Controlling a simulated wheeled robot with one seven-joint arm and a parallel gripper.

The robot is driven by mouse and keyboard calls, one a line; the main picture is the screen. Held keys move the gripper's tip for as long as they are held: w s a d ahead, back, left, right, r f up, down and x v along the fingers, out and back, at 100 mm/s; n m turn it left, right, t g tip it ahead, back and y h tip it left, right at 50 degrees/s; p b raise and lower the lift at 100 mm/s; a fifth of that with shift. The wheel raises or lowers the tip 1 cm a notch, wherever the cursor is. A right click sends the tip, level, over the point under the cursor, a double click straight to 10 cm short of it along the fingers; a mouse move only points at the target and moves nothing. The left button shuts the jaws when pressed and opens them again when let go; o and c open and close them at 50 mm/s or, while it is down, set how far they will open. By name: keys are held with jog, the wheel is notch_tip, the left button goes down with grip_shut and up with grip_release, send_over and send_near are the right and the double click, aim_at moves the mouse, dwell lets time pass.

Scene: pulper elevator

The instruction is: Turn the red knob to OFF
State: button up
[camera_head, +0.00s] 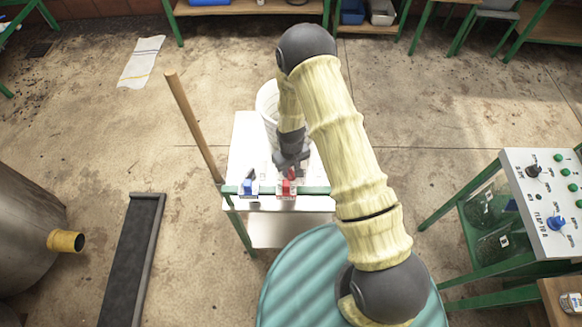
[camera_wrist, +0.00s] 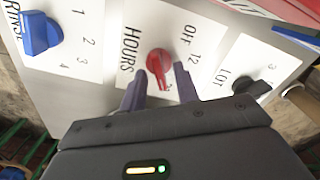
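The red knob (camera_wrist: 157,62) sits on a white label plate between "HOURS" on its left and "OFF" and "12" on its right. Its pointer end points down the wrist picture, away from the "OFF" mark (camera_wrist: 189,35). My gripper (camera_wrist: 159,72) is open, with one finger on each side of the knob's lower part. A small gap seems to show on both sides; contact is hard to tell. In the head view my gripper (camera_head: 291,164) is just behind a red part (camera_head: 288,187) on the white stand.
A blue knob (camera_wrist: 40,33) is left of the red one and a black knob (camera_wrist: 252,87) is right. A wooden pole (camera_head: 195,125) stands left of the white stand (camera_head: 242,150). A separate button panel (camera_head: 544,192) is at the right, and a metal tank (camera_head: 30,225) at the left.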

grip_shut()
jog(key=shift+n, duration=0.4)
jog(key=n+b, duration=0.2)
jog(key=n, duration=0.3)
jog(key=shift+a, duration=0.1)
jog(key=n, duration=0.2)
jog(key=n+b, duration=0.1)
jog(key=n, duration=0.2)
jog(key=shift+s+n, duration=0.2)
jog(key=shift+n, duration=0.1)
jog(key=n, duration=0.6)
jog(key=shift+s+r, duration=0.1)
jog(key=shift+s, duration=0.05)
jog(key=n+p, duration=0.2)
jog(key=n, duration=0.4)
jog(key=shift+s, duration=0.1)
jog(key=shift+n, duration=0.4)
